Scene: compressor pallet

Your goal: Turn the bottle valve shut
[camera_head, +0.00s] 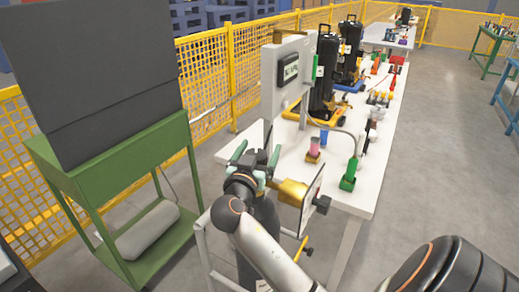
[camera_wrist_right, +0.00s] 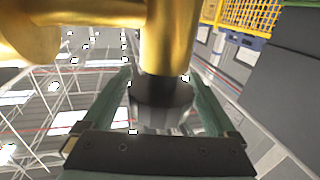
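The dark gas bottle (camera_head: 258,225) stands upright in front of the table's near end. Its brass valve (camera_head: 291,193) carries a flat square-edged gauge or plate (camera_head: 312,199) on the right. My right gripper (camera_head: 256,158), black with green fingers, is at the valve on top of the bottle. In the right wrist view the brass valve body (camera_wrist_right: 170,38) fills the top, with a black knob (camera_wrist_right: 162,100) below it. The green fingers (camera_wrist_right: 161,82) stand on both sides of this knob, very close to it. I cannot tell whether they touch it. My left gripper is out of view.
A white table (camera_head: 345,190) runs back to the right, with a grey panel box (camera_head: 287,75), black cylinders (camera_head: 326,75) and a green block (camera_head: 349,175). A green stand (camera_head: 95,185) and yellow fence (camera_head: 212,80) are on the left. The floor on the right (camera_head: 440,150) is clear.

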